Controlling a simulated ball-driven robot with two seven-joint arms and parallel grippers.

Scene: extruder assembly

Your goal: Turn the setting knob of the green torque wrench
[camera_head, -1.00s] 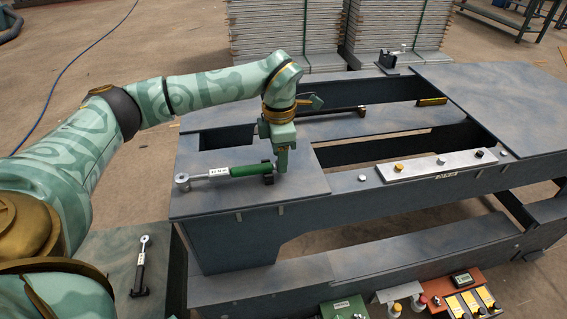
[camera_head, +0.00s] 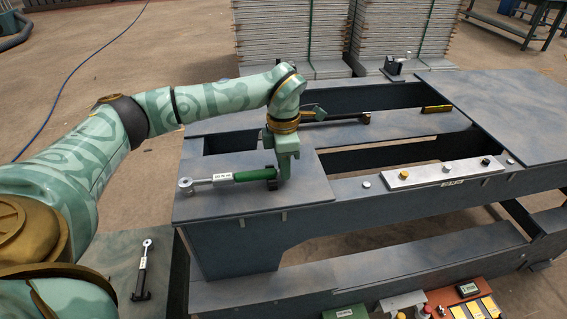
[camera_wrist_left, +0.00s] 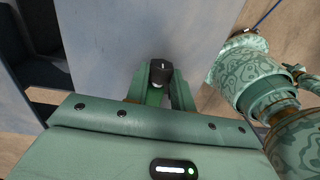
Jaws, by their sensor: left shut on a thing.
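The green torque wrench (camera_head: 225,179) lies on the left end of the grey bench top. Its silver ring head points left, and a white label sits on its shaft. Its black setting knob (camera_head: 271,183) is at the right end of the green handle. My left gripper (camera_head: 281,178) points down over that end and is shut on the knob. In the left wrist view the black knob (camera_wrist_left: 160,72) shows between the green fingers. The handle is mostly hidden there. My right gripper is in neither view.
A smaller black-handled wrench (camera_head: 142,272) lies on a lower board at left. A long dark tool (camera_head: 335,117) lies behind my gripper. A silver plate with knobs (camera_head: 440,173) is on the bench rail at right. Open gaps split the bench top.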

